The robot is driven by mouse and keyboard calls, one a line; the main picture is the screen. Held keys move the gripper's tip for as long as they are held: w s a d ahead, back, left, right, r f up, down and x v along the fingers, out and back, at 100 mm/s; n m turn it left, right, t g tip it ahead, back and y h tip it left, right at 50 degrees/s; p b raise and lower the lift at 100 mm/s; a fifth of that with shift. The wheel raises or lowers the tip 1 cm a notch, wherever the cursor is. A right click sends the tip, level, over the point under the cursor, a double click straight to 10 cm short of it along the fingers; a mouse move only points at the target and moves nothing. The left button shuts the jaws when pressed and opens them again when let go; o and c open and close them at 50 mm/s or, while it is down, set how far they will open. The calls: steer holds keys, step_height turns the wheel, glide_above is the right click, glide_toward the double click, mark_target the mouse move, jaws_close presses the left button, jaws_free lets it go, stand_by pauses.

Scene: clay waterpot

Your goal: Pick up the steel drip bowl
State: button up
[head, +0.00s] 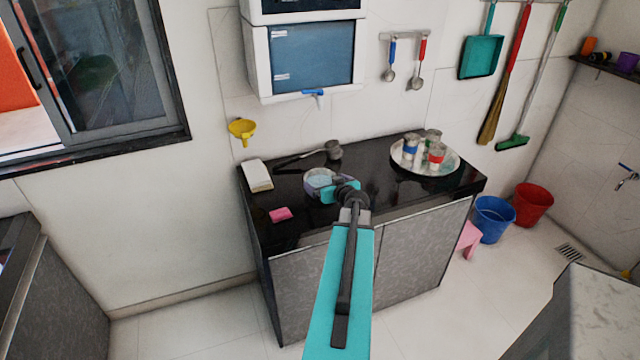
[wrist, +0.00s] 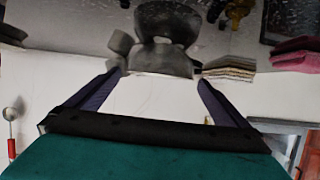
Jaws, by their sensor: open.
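The steel drip bowl (head: 315,179), as best I can tell, is the round pale-grey vessel on the black counter, near its middle. My gripper (head: 341,190) is in front of it and to its right in the head view, overlapping its right side. In the wrist view the two dark fingers (wrist: 161,82) stand wide apart, with only pale wall between them. Grey rounded shapes (wrist: 165,25) lie beyond the fingertips; I cannot tell whether one is the bowl. Whether the gripper touches the bowl is unclear.
A dark long-handled pot (head: 333,150) lies behind the bowl. A pink sponge (head: 280,214) and white stack (head: 257,176) are on the left. A round tray (head: 449,169) with several cups is on the right. A water purifier (head: 312,58) hangs above.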

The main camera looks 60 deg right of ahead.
mark_target(316, 176)
steer(key=shift+w+d+f, duration=0.2)
steer(key=shift+w, duration=0.05)
stand_by(0.3)
steer(key=shift+r+p+x, duration=0.2)
steer(key=shift+p+x, duration=0.95)
steer(key=shift+x, duration=0.25)
steer(key=shift+p+x, duration=0.5)
steer(key=shift+x, duration=0.8)
steer(key=shift+c, duration=0.4)
steer(key=c, duration=0.7)
